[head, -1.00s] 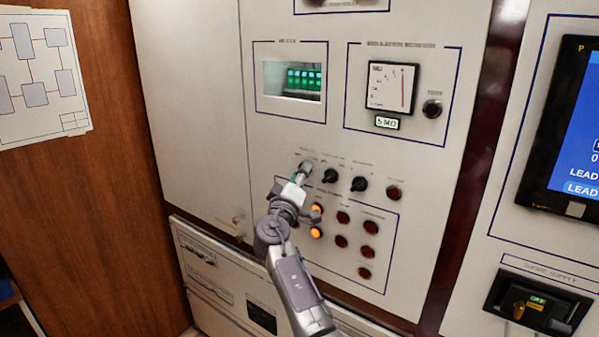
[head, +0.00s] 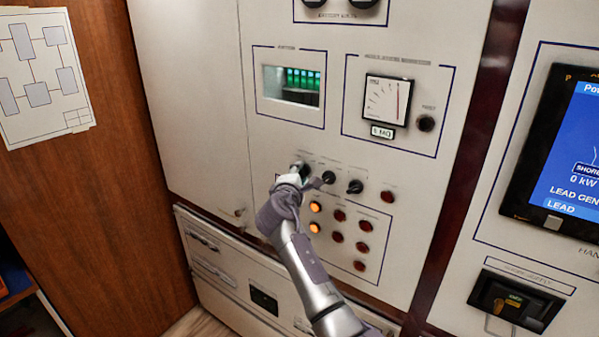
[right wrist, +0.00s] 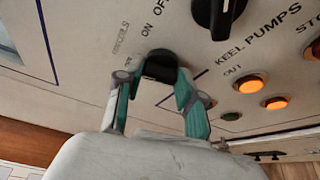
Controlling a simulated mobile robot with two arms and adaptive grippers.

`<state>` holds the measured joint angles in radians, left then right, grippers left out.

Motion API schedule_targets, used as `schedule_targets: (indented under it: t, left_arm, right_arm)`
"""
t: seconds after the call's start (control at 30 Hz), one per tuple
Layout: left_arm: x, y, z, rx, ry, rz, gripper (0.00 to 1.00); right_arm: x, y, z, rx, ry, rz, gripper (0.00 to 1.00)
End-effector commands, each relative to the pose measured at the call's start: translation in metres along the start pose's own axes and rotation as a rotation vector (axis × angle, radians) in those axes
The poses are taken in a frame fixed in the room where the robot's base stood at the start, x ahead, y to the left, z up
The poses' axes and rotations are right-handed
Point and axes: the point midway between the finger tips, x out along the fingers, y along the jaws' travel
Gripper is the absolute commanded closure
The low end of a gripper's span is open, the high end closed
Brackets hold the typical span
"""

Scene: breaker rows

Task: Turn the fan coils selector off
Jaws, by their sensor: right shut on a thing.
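The fan coils selector (head: 297,167) is the leftmost black knob in a row of selectors on the white panel, mostly covered by my gripper in the head view. In the right wrist view the selector (right wrist: 160,64) sits between the green-padded fingers of my right gripper (right wrist: 158,78), which is shut on it. The words ON and OFF are printed beside it; its pointer direction is hidden. In the head view my right gripper (head: 298,181) is at the panel face. My left gripper is in neither view.
Two more black selectors (head: 328,178) (head: 355,187) stand close to the right. Below are lit orange lamps (head: 315,207) and several dark red ones (head: 363,225). A gauge (head: 387,100) is above, and a screen (head: 568,150) is at right.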

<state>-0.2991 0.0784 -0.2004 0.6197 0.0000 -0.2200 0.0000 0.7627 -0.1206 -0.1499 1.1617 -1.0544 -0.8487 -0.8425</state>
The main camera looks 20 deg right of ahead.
Motion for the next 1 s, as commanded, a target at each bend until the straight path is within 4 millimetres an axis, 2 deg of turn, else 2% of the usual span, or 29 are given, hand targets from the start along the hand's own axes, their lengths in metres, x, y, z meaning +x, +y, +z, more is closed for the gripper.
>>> schedule_targets:
  t: [0.5, 1.0]
  left_arm:
    - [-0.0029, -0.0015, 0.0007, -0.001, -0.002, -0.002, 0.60]
    - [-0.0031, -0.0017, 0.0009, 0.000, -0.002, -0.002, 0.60]
  right_arm:
    - [0.0012, 0.0043, 0.0012, -0.380, -0.005, -0.156, 0.97]
    - [0.0013, 0.0050, 0.0007, -0.496, -0.005, -0.203, 0.97]
